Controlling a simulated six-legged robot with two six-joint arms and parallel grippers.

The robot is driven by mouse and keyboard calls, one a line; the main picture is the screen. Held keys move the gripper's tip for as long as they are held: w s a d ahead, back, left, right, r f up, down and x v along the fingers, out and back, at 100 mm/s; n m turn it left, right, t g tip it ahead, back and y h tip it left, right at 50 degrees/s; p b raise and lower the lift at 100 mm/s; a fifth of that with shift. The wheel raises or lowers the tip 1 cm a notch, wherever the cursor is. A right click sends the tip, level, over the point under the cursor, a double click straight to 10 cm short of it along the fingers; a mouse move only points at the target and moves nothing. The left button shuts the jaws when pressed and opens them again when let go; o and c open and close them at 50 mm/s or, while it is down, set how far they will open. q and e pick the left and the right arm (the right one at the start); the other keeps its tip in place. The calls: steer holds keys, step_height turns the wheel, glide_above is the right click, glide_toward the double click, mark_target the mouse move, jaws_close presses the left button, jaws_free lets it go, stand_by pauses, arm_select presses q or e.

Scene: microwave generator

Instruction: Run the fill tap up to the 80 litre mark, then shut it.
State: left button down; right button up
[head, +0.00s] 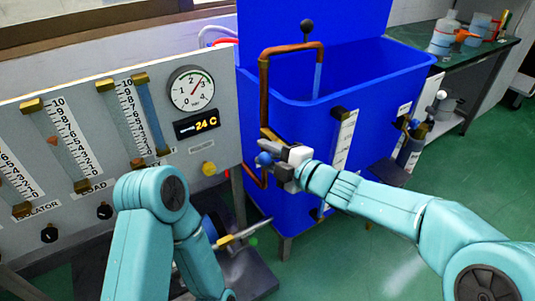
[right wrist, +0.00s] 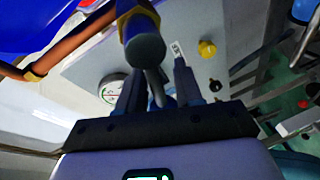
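The blue tank (head: 300,120) stands at the centre with a copper fill pipe (head: 264,95) bent over its rim. A light-blue streak, which looks like running water, hangs under the pipe's outlet (head: 317,75). The fill tap (head: 264,159) has a blue knob on the pipe at the tank's left front. My right gripper (head: 283,164) is at the tap. In the right wrist view its fingers (right wrist: 160,88) stand apart on either side of a blue part, with gaps showing. A white level scale (head: 343,142) is on the tank's front; its reading is too small to tell.
A grey panel (head: 110,150) with several scales, a round gauge (head: 191,88) and a 24 C display (head: 197,124) fills the left. A bench (head: 465,55) with bottles stands at the back right. The green floor at right is mostly clear.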

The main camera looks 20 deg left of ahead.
steer(key=shift+w, duration=0.1)
jaws_close()
steer(key=f+n+b, duration=0.1)
steer(key=n+b, duration=0.1)
steer(key=shift+s+a+f+h+b, duration=0.1)
steer(key=shift+s+f+h+b, duration=0.1)
steer(key=shift+f+h+b, duration=0.15)
steer(key=shift+f+n+b, duration=0.1)
steer(key=shift+n+b, duration=0.25)
steer(key=shift+n, duration=0.05)
steer(key=shift+o, duration=1)
jaws_free()
steer(key=shift+s, duration=0.1)
